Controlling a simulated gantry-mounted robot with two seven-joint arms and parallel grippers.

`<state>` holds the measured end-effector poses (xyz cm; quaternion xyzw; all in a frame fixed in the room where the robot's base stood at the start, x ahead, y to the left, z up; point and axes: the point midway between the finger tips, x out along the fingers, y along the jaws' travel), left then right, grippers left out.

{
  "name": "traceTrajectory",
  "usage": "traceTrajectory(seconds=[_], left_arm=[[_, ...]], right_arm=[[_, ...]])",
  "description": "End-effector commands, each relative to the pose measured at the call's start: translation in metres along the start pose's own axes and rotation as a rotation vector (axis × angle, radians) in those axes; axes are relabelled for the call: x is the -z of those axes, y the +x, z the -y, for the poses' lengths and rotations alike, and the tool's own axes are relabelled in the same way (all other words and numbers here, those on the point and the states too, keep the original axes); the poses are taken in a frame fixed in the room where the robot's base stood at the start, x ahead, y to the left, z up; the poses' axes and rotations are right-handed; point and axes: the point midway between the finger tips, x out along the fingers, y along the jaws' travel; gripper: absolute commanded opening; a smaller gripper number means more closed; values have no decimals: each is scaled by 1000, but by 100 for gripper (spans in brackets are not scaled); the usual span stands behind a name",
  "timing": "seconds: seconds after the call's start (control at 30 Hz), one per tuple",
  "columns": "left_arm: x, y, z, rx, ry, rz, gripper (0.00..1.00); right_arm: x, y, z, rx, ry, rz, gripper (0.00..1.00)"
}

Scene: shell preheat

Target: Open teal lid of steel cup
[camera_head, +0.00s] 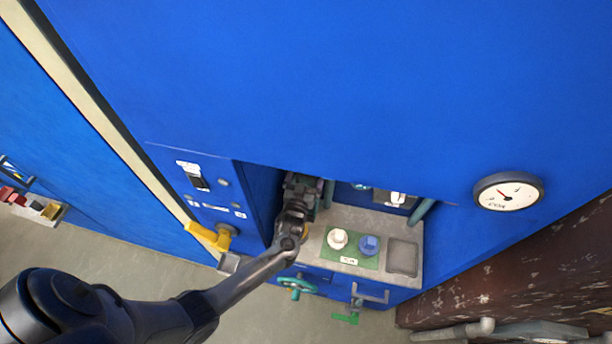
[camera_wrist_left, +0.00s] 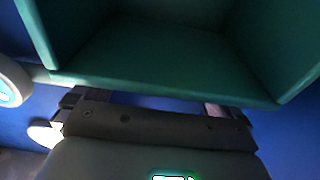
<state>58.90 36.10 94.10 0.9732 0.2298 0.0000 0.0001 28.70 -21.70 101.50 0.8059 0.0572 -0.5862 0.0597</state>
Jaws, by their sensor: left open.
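My left gripper (camera_head: 302,187) reaches into the left part of a recess in the blue machine. Its fingers are small and dark there. In the left wrist view my left gripper (camera_wrist_left: 148,101) shows its two fingers apart at the bottom. A dark teal, box-like hollow form (camera_wrist_left: 160,55) fills the space just beyond them; I cannot tell whether it is the lid or whether the fingers touch it. I cannot make out the steel cup in either view; my arm hides part of the recess. My right gripper is not in view.
Right of my gripper, a grey shelf (camera_head: 352,217) carries a green plate (camera_head: 352,249) with a white knob (camera_head: 338,238) and a blue knob (camera_head: 369,244). A yellow handle (camera_head: 209,236) is at left, a teal valve wheel (camera_head: 297,284) below. A gauge (camera_head: 508,194) is at right.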

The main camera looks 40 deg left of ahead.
Motion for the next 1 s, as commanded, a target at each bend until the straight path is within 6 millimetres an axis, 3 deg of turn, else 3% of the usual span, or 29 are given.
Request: traceTrajectory(seconds=[0.07,0.5,0.67,0.87,1.0], left_arm=[[0,0,0,0,0,0,92],[0,0,0,0,0,0,25],[3,-6,0,0,0,2,25],[10,-34,0,0,-1,4,25],[8,-38,0,0,-1,0,24]], right_arm=[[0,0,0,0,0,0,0],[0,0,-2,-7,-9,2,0],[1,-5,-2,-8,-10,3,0],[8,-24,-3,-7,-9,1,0],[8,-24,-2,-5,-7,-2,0]])
